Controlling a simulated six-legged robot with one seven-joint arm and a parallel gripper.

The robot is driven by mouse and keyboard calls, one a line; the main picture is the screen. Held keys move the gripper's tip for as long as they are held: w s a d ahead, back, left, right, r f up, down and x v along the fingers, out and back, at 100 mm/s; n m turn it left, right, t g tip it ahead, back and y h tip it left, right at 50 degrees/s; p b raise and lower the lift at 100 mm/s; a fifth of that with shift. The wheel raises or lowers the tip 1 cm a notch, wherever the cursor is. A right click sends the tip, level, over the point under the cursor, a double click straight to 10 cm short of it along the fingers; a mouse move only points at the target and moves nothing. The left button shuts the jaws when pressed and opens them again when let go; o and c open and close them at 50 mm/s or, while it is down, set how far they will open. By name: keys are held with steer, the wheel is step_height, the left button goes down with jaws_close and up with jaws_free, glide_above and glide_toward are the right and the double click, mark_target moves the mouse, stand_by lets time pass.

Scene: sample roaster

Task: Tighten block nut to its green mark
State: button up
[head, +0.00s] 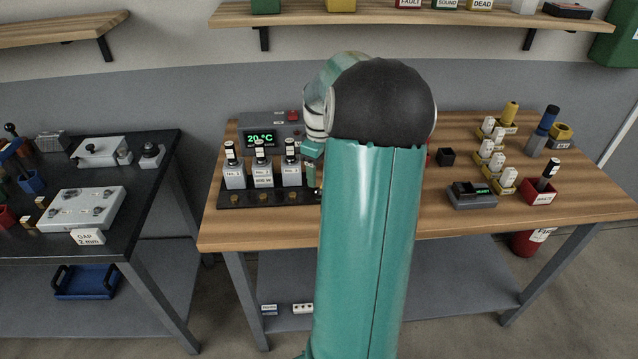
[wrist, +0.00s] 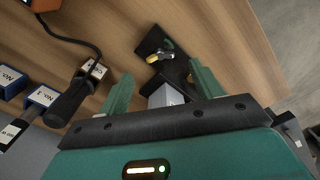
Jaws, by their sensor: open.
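My gripper (wrist: 161,84) shows in the wrist view, with its two green fingers apart. A pale grey block (wrist: 166,96) shows between the fingers, partly hidden by the gripper's dark front edge. I cannot tell whether the fingers touch it. Beyond it are a dark part and a small yellow and silver piece (wrist: 166,57). In the head view my arm covers most of the gripper. Numbered grey blocks with black-handled tools (head: 263,174) stand on a black rack (head: 262,198) just left of my arm.
A grey controller reading 20 °C (head: 270,131) stands behind the rack. Right of my arm are a small meter (head: 472,195), yellow-and-white holders (head: 492,160) and a red box (head: 541,193). A dark bench (head: 150,150) stands at left. Bare wood lies at the right bench's front.

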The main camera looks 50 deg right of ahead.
mark_target(320, 187)
steer(key=shift+f, duration=2.6)
steer(key=shift+c, duration=0.3)
steer(key=c, duration=0.9)
